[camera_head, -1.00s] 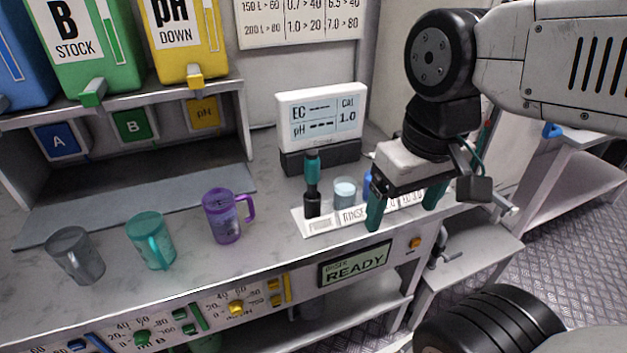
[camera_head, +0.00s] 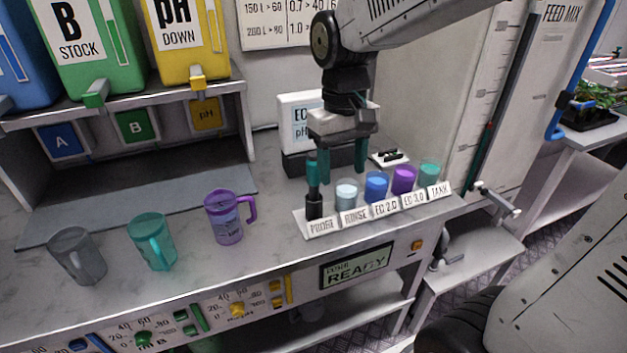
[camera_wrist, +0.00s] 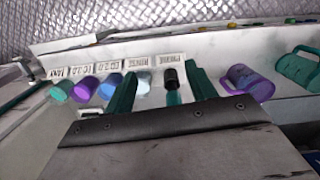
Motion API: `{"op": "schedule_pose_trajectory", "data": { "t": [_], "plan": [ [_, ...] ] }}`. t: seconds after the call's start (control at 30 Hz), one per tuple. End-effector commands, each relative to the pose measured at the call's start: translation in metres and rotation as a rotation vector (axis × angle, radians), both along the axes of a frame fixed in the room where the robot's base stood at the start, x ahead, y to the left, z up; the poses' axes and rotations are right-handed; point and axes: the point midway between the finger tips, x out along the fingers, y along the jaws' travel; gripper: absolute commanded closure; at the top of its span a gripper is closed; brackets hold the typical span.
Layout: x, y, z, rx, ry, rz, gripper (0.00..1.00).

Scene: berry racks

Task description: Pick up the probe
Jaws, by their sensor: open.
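The probe (camera_head: 312,172) stands upright in a black holder (camera_head: 314,206) at the left end of the white labelled strip, behind the label PROBE. It has a teal top and a dark lower part. My gripper (camera_head: 342,178) is open, its two teal fingers pointing down behind the strip. In the head view the left finger is close beside the probe's top; I cannot tell whether they touch. In the wrist view the probe (camera_wrist: 173,98) shows between the fingers of my gripper (camera_wrist: 162,90), nearer the right one.
Cups labelled RINSE (camera_head: 346,194), EC 2.0 (camera_head: 376,187), EC 3.0 (camera_head: 404,179) and TANK (camera_head: 429,173) stand right of the probe. A purple mug (camera_head: 224,218), teal mug (camera_head: 152,243) and grey mug (camera_head: 77,256) stand left. The meter (camera_head: 298,120) is behind my gripper, partly hidden.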

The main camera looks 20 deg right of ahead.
Motion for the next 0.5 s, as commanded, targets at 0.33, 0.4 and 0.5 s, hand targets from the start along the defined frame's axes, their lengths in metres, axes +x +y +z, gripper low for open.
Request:
{"op": "schedule_pose_trajectory", "data": {
  "t": [0.33,0.4,0.5],
  "plan": [
    [0.091,0.01,0.0,0.006,-0.073,0.041,0.44],
    [0.093,0.01,-0.005,0.007,-0.081,0.046,0.44],
    [0.093,0.01,-0.017,0.007,-0.079,0.047,0.44]
  ]
}}
